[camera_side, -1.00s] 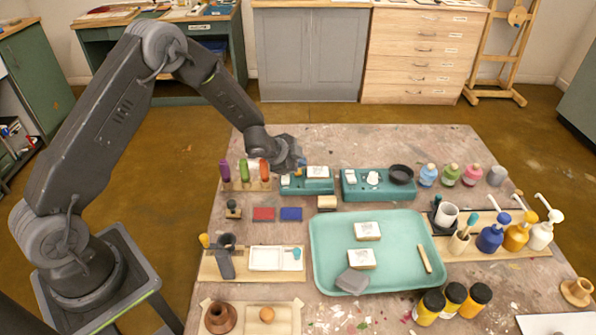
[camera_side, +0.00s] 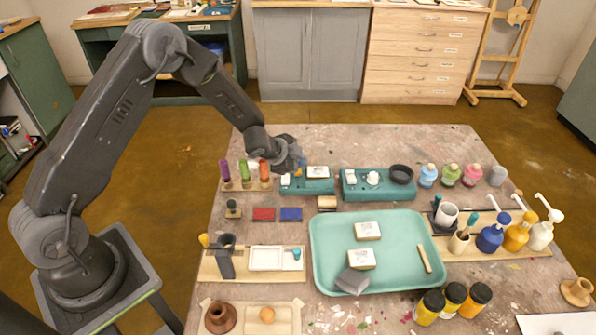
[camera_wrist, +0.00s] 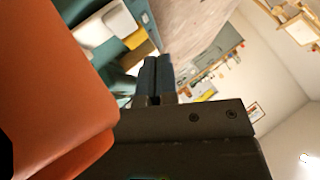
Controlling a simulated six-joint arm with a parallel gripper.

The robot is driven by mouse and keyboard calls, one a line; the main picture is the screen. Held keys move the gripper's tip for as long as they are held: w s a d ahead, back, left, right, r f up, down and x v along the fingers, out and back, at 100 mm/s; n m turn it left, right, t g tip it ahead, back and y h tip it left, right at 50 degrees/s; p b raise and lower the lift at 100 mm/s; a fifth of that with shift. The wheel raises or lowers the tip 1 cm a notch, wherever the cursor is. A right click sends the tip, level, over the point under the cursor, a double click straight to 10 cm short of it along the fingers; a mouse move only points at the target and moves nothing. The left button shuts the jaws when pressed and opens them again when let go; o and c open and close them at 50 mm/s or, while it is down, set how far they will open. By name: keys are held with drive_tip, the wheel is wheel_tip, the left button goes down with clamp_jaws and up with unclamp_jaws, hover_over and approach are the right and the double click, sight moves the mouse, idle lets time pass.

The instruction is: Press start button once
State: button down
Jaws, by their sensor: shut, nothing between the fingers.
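Two teal devices stand at the back of the table in the side view. The left teal device (camera_side: 318,189) carries a white block, and small controls sit at its left end. The right teal device (camera_side: 352,194) has a white knob (camera_side: 373,178) and a black bowl (camera_side: 401,174). I cannot tell which control is the start button. My gripper (camera_side: 301,165) is shut and empty, just above the left end of the left device. Whether it touches is unclear. The wrist view shows the closed fingers (camera_wrist: 157,72) beside teal and white parts and a yellow piece (camera_wrist: 138,38).
A rack with purple, green and orange tubes (camera_side: 264,172) stands just left of my gripper. A large orange surface (camera_wrist: 50,90) fills the wrist view's left side. A teal tray (camera_side: 325,232), pump bottles (camera_side: 516,238) and jars stand nearer the front. Bare table lies behind the devices.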

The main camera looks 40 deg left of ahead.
sight(299, 173)
drive_tip(key=shift+f, duration=0.1)
idle(0.6)
drive_tip(key=shift+f, duration=0.3)
drive_tip(key=shift+f, duration=0.5)
idle(0.8)
drive_tip(key=shift+r, duration=0.9)
drive_tip(key=shift+r, duration=2.5)
